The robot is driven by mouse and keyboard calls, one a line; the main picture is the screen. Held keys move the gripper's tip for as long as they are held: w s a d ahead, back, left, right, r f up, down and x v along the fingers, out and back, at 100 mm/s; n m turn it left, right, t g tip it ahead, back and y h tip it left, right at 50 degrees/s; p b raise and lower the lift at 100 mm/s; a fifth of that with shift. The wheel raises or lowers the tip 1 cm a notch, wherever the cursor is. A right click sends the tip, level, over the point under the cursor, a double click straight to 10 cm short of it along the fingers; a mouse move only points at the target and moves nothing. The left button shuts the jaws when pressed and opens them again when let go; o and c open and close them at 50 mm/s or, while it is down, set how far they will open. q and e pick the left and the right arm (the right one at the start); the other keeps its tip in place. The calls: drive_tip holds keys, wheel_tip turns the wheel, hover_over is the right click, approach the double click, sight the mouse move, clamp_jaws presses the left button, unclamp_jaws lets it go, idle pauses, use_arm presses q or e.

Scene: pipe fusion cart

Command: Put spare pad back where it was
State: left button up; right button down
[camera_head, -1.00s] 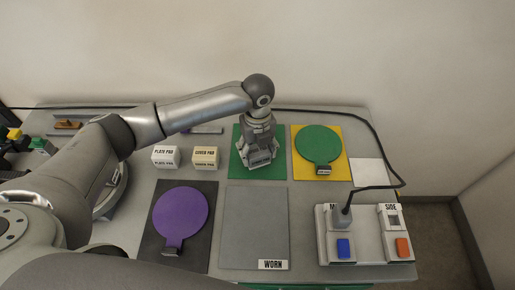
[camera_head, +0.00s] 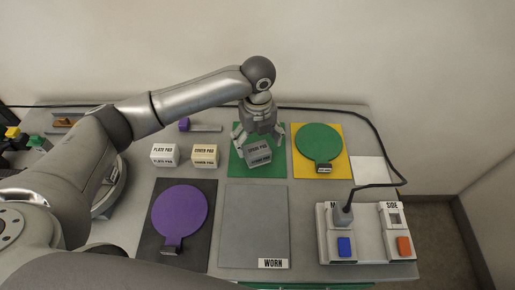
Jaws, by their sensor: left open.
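A small grey block (camera_head: 259,156) with a label too small to read surely stands on the green mat (camera_head: 238,169); it may be the spare pad. My left gripper (camera_head: 259,139) is open just above and behind it, with its fingers spread to either side. Two similar blocks stand to the left: one white, marked PLATE PAD (camera_head: 164,154), and one cream (camera_head: 204,155), whose label also ends in PAD. My right gripper is not in view.
A green disc (camera_head: 319,141) lies on a yellow mat, and a purple disc (camera_head: 180,211) on a dark mat. The grey WORN mat (camera_head: 256,222) is bare. A switch box (camera_head: 367,240) with a black cable stands at the right.

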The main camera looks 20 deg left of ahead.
sight(257, 149)
use_arm(q)
wheel_tip(257, 149, up, 9)
drive_tip(key=b, duration=0.1)
drive_tip(key=shift+f, duration=0.15)
drive_tip(key=shift+s+f, duration=0.1)
idle(0.4)
